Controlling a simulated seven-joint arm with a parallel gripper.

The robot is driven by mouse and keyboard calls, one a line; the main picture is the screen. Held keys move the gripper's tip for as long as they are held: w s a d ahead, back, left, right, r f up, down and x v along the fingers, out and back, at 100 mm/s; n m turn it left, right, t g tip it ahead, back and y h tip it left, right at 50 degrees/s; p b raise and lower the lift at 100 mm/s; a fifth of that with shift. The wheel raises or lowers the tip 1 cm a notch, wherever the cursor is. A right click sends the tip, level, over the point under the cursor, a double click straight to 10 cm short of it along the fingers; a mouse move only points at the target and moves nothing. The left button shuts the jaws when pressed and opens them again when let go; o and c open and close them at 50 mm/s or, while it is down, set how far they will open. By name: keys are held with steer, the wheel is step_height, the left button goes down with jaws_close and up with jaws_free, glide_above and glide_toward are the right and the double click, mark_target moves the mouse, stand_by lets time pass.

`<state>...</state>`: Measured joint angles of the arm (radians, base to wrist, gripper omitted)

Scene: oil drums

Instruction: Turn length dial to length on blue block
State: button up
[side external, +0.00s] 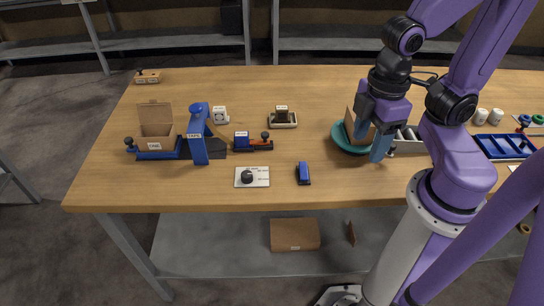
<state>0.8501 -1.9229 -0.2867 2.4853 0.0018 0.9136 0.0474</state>
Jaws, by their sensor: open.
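A white plate with a black round knob (248,177) lies near the table's front edge, left of centre. It looks like the length dial; its small markings and setting are too small to read. A small blue block with a white label (242,140) sits on a low dark base behind the dial; the label is unreadable. A dark blue oblong piece (303,173) lies right of the dial. My gripper (371,132) is open, pointing down over a teal round dish (338,136), well right of the dial. A brown card-like piece (350,122) shows by the fingers; I cannot tell whether they touch it.
A tall blue device (197,135) and an open cardboard box in a blue holder (156,142) stand at the left. A stamp-like item (282,119) sits behind the dial. A blue tray (500,147) is at the right. Bare wood (310,195) lies along the front.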

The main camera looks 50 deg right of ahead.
steer(key=w+a+m, duration=0.7)
steer(key=w+m, duration=0.3)
steer(key=w, duration=0.3)
steer(key=m, duration=1.1)
glide_toward(247, 173)
step_height(247, 173, down, 9)
steer(key=shift+w+a+r, duration=0.1)
steer(key=shift+w+r, duration=0.05)
steer(key=c, duration=1.1)
